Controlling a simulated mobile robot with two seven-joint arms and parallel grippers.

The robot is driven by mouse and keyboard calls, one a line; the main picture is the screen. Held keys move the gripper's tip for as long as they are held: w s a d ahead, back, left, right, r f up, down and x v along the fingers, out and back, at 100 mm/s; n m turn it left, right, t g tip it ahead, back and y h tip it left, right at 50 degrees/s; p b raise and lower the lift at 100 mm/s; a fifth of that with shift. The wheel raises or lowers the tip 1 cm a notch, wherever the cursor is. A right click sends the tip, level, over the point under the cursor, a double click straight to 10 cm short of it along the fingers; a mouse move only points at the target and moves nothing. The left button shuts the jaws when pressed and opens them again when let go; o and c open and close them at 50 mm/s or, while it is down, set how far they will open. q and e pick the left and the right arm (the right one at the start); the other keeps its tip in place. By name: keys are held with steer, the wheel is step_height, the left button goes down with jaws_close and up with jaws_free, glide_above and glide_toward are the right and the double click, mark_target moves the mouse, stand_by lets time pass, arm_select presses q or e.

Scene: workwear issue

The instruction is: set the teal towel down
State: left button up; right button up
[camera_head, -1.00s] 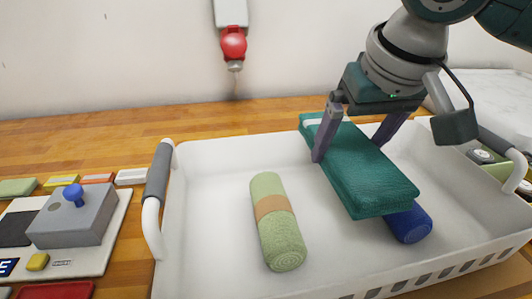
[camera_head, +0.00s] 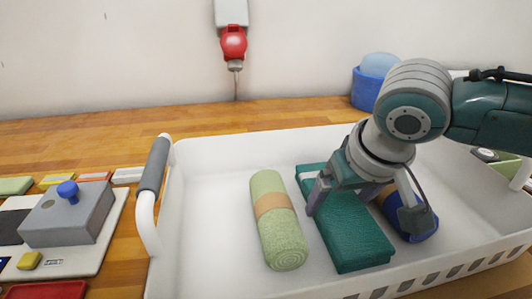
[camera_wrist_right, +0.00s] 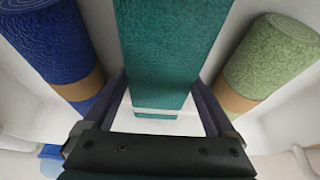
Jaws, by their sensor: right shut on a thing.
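The teal towel (camera_head: 350,232) is a folded flat block lying low inside the white basket (camera_head: 210,151), between a light green rolled towel (camera_head: 278,222) and a blue rolled towel (camera_head: 421,222). My right gripper (camera_head: 340,197) is shut on the teal towel, with a finger on each side of it. In the right wrist view the teal towel (camera_wrist_right: 165,55) runs between the two fingers, with the blue roll to its left and the green roll to its right. Whether its underside touches the basket floor is hard to tell. My left gripper is not in view.
The basket has a grey handle (camera_head: 155,167) on its left side, and its left part is empty. A panel with a grey box and blue knob (camera_head: 67,190) lies left of it. A blue container (camera_head: 367,88) stands behind. A red socket (camera_head: 233,42) hangs on the wall.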

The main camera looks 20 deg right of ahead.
steer(key=o, duration=1)
steer(key=shift+f, duration=0.1)
steer(key=shift+o, duration=0.2)
steer(key=shift+s+r, duration=0.1)
steer(key=shift+r, duration=0.4)
steer(key=d+p+v, duration=0.1)
steer(key=p+v, duration=0.2)
steer(key=v, duration=0.8)
steer(key=shift+a, duration=0.5)
steer(key=shift+s+r, duration=0.1)
